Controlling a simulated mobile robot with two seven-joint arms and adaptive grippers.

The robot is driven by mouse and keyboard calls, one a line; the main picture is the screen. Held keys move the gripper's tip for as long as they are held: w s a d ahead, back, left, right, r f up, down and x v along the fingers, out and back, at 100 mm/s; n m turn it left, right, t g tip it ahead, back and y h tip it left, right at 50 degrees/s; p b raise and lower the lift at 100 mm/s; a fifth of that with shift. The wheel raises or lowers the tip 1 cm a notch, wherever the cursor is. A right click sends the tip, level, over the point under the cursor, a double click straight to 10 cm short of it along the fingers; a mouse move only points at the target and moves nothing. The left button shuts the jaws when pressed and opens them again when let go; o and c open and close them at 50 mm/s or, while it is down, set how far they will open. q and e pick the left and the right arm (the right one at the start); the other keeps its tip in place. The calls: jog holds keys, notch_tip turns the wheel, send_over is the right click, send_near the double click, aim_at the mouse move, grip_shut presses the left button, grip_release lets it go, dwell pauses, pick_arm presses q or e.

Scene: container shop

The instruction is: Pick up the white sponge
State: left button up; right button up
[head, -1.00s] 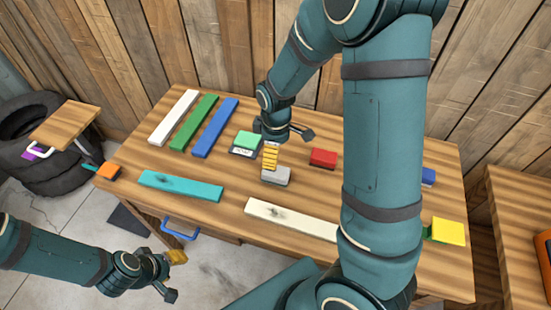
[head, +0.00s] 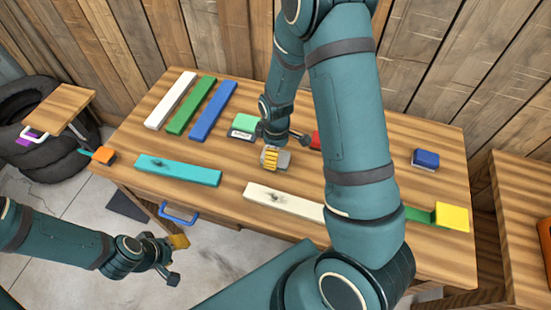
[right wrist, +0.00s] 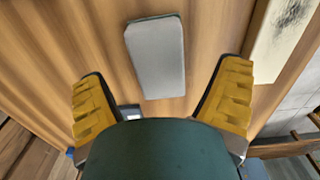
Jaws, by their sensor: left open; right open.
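The white sponge is a pale grey-white block lying on the wooden table. In the head view it (head: 284,161) is partly hidden behind my right gripper's yellow finger. In the right wrist view the sponge (right wrist: 156,58) shows whole, a little tilted, ahead of and between the finger pads. My right gripper (head: 279,152) is open just over the sponge; its two yellow pads also show in the right wrist view (right wrist: 164,78), apart from the sponge on both sides. My left gripper (head: 176,260) is open and empty in front of the table, at lower left.
A smudged cream strip (head: 280,201) and a teal strip (head: 178,170) lie nearer the front. Blue (head: 426,159) and yellow (head: 452,217) blocks are at right.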

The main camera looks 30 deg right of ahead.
notch_tip(320, 180, down, 3)
jog(key=shift+f, duration=0.2)
jog(key=c, duration=1.2)
jog(key=shift+o, duration=0.2)
notch_tip(320, 180, up, 10)
jog(key=shift+r+p, duration=0.1)
jog(key=shift+p, duration=0.65)
